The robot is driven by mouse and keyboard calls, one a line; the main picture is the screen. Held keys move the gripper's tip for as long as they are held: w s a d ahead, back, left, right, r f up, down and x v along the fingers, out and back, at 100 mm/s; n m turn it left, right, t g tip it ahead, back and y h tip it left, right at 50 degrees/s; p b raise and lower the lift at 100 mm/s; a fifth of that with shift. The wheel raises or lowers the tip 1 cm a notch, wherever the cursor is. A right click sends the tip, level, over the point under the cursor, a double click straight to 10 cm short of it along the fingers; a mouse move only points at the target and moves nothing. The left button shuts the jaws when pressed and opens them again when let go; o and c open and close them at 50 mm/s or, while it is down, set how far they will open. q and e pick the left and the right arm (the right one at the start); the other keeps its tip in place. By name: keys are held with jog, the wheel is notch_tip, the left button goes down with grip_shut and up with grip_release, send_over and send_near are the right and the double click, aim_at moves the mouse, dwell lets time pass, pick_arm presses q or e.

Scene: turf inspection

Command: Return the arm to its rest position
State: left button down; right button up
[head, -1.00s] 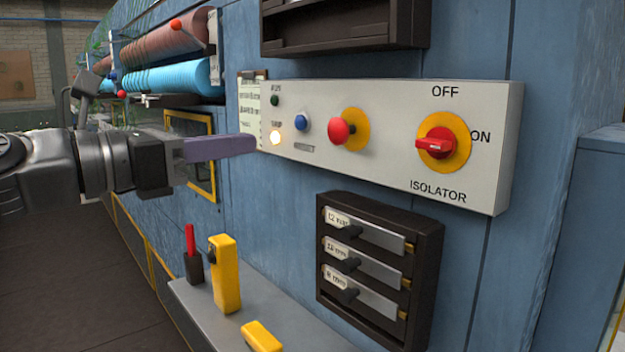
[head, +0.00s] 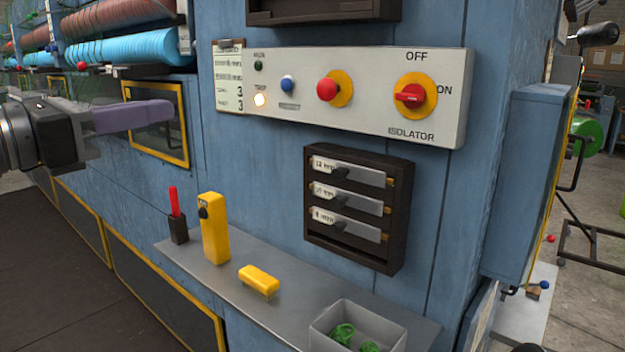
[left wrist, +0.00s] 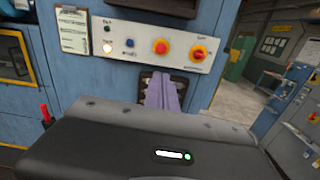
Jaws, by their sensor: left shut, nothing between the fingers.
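My left gripper (head: 134,116) comes in from the left in the head view. Its purple fingers are shut with nothing between them and stand in front of the blue machine, left of the control panel. It touches nothing that I can see. In the left wrist view the purple fingers (left wrist: 163,92) point towards the machine below the control panel (left wrist: 130,42). In the head view the control panel (head: 300,108) carries a lit lamp (head: 260,100), a blue button (head: 287,83), a red mushroom button (head: 327,89) and a red isolator switch (head: 410,95). My right gripper is not in view.
A grey shelf (head: 255,300) below holds a yellow upright device (head: 214,230), a yellow block (head: 259,281), a red pen in a dark holder (head: 179,236) and a bin (head: 372,318) with green pieces. A dark gauge rack (head: 355,155) is mounted on the machine. Open floor lies lower left.

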pick_arm(q)
jog(key=w+a+f+m+y, duration=0.2)
jog(key=w+f+m+y, duration=0.55)
jog(key=w+f, duration=0.8)
notch_tip(320, 180, down, 27)
jog(key=w+d+m+g+y, duration=0.1)
jog(key=w+d+m+g, duration=0.15)
jog(key=m, duration=0.65)
jog(key=s+d+f+m+g, duration=0.1)
jog(key=s+d+f+m, duration=0.15)
jog(key=f, duration=0.55)
jog(key=s+d+f+m+g, duration=0.15)
jog(key=s+f, duration=0.25)
jog(key=f, duration=0.4)
jog(key=s+d+f+m+g, duration=0.2)
jog(key=s+f+m, duration=0.1)
jog(key=f, duration=0.5)
jog(key=s+d+f+m+g, duration=0.1)
jog(key=s+d+f+g, duration=0.2)
jog(key=s+f, duration=0.6)
jog(key=s+d+f+m+g+h, duration=0.1)
jog(key=s+d+f+g, duration=0.2)
jog(key=s+f, duration=0.6)
jog(key=s, duration=0.7)
jog(key=shift+s+d+g, duration=0.25)
jog(key=shift+s+g, duration=0.05)
